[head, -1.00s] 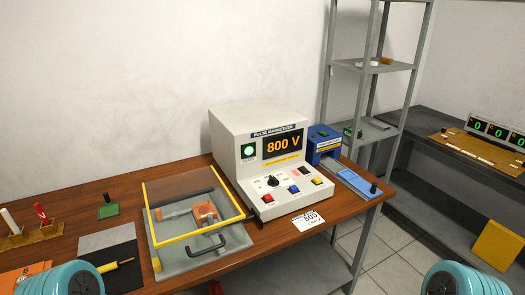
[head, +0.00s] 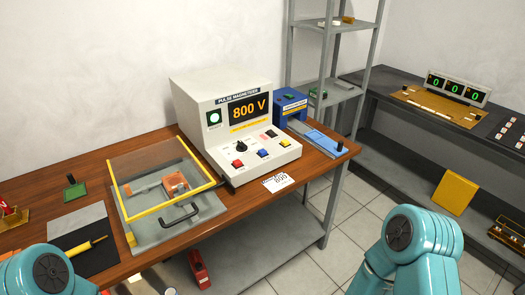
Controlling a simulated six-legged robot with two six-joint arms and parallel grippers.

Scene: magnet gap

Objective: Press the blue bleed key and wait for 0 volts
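The pulse magnetizer (head: 205,100) is a cream box on the wooden bench, and its display (head: 248,108) reads 800 V. A round green lamp (head: 213,117) glows left of the display. On the sloped front panel, the blue key (head: 262,153) sits between a red key (head: 238,163) and a yellow key (head: 284,143), below a black knob (head: 241,145). Nothing touches the blue key. Only teal arm parts of mine show at the bottom left and bottom right; neither gripper is in the picture.
A tray with a yellow-framed clear lid (head: 168,215) and black handle lies left of the magnetizer. A card reading 800 (head: 278,182) lies at the bench's front edge. A blue device (head: 290,105) stands to the right. Metal shelves (head: 290,55) rise behind. Tiled floor (head: 325,255) is open at right.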

